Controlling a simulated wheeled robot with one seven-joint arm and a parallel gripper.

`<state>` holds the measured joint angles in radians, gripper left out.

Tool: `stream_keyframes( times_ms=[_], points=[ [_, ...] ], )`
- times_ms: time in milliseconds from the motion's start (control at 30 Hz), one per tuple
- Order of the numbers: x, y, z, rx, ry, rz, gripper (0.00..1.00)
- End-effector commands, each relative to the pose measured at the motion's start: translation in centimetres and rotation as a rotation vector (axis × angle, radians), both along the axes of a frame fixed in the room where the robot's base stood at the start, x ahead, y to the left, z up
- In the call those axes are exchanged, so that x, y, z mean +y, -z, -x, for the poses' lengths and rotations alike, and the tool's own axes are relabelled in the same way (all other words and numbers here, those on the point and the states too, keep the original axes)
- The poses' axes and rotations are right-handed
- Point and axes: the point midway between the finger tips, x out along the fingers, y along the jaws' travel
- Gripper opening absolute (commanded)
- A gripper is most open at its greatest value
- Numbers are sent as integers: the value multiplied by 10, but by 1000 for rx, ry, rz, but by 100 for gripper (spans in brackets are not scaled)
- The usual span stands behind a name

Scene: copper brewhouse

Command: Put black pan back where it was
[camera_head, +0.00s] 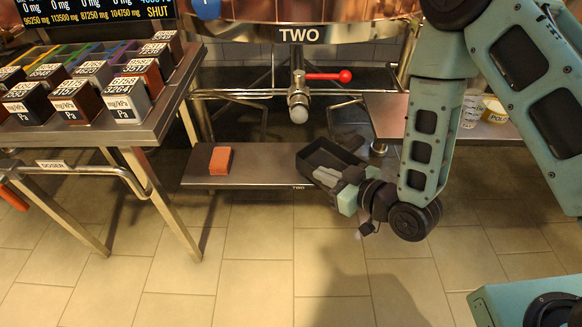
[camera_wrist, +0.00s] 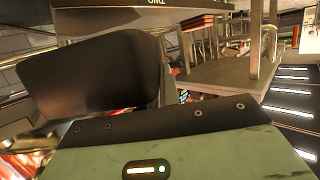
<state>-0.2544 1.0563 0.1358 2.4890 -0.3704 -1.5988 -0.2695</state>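The black pan (camera_head: 322,158) is a dark, shallow rectangular tray at the right end of the low steel shelf (camera_head: 262,174) labelled TWO. I cannot tell whether it rests on the shelf or hangs just above it. My gripper (camera_head: 328,177) is at the pan's near side and appears shut on its rim. In the wrist view the black pan (camera_wrist: 90,75) fills the left, close beyond my gripper's body. The fingertips are hidden there. Above the shelf hangs an outlet valve with a red handle (camera_head: 328,76), under the copper vessel marked TWO (camera_head: 300,34).
An orange-red block (camera_head: 220,160) lies on the shelf left of the pan. A steel table (camera_head: 150,132) with several labelled blocks stands at the left. Containers (camera_head: 494,110) stand on a surface at the right. The tiled floor in front is clear.

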Motion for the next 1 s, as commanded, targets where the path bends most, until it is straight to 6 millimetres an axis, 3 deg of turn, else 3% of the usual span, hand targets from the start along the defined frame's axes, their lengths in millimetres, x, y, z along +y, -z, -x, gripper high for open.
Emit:
stream_keyframes(
  times_ms=[33,667,1000],
  points=[
    [0,8,-3,-5,1,1,0],
    [19,3,-20,-4,1,1,0],
    [66,-1,-72,-1,1,1,0]
  ],
)
